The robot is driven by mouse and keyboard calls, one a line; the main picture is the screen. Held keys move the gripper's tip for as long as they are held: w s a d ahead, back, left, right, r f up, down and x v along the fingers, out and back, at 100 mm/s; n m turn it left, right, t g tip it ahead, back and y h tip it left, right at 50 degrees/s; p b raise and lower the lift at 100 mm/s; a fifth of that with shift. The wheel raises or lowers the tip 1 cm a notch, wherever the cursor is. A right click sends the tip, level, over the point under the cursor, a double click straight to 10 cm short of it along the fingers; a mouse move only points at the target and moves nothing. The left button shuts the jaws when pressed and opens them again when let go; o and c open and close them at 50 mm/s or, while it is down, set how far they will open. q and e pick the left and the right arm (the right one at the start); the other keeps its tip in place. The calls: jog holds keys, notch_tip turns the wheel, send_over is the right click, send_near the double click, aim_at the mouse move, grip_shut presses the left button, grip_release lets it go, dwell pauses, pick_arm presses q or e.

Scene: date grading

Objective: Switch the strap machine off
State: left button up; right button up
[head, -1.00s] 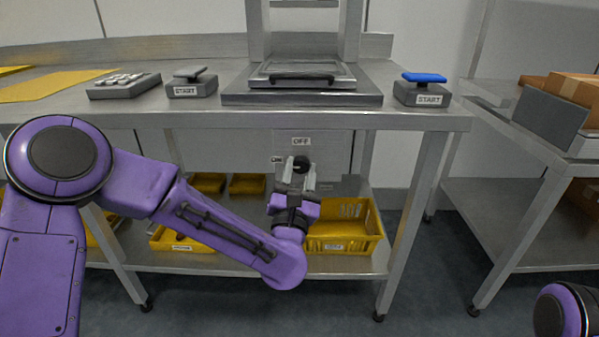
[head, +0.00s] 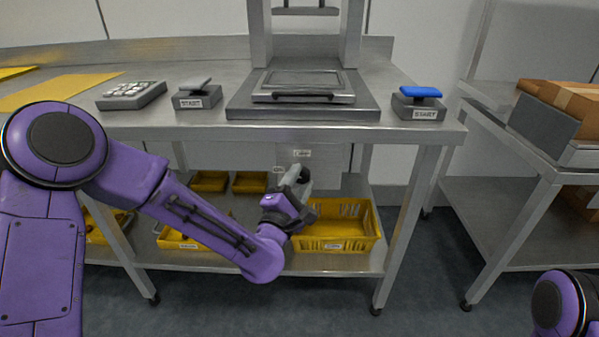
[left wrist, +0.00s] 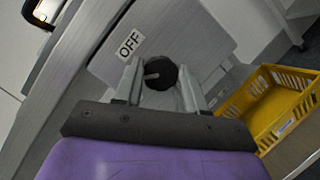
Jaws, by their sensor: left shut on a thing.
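A grey switch panel hangs below the worktop. Its OFF label (head: 301,153) is above a round black knob (left wrist: 162,75), and it also shows in the left wrist view (left wrist: 130,43). My left gripper (head: 299,177) is shut on the knob, one finger on each side; in the left wrist view the fingers (left wrist: 160,88) are tilted relative to the label. The knob's pale pointer mark seems turned partly away from OFF. The ON label (head: 277,169) is small and blurred at the left. A steel machine (head: 235,108) stands on the table above. My right gripper is out of view.
A yellow crate (head: 340,238) sits on the lower shelf close to my left gripper. A side table (head: 545,150) holds cardboard boxes.

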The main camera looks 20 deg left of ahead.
pick_arm(q)
jog(key=m+g+p, duration=0.1)
jog(key=m+p, duration=0.2)
jog(key=m+g+p, duration=0.1)
jog(key=m+p, duration=0.2)
jog(key=m+g+p, duration=0.1)
jog(key=m+p, duration=0.1)
jog(key=p, duration=0.1)
jog(key=shift+r+m+h, duration=0.4)
jog(key=shift+f+m+g+p, duration=0.1)
jog(key=shift+m+g+p, duration=0.2)
jog(key=shift+m+p, duration=0.25)
jog(key=o, duration=1.1)
jog(key=shift+c, duration=0.2)
jog(key=shift+s, duration=0.1)
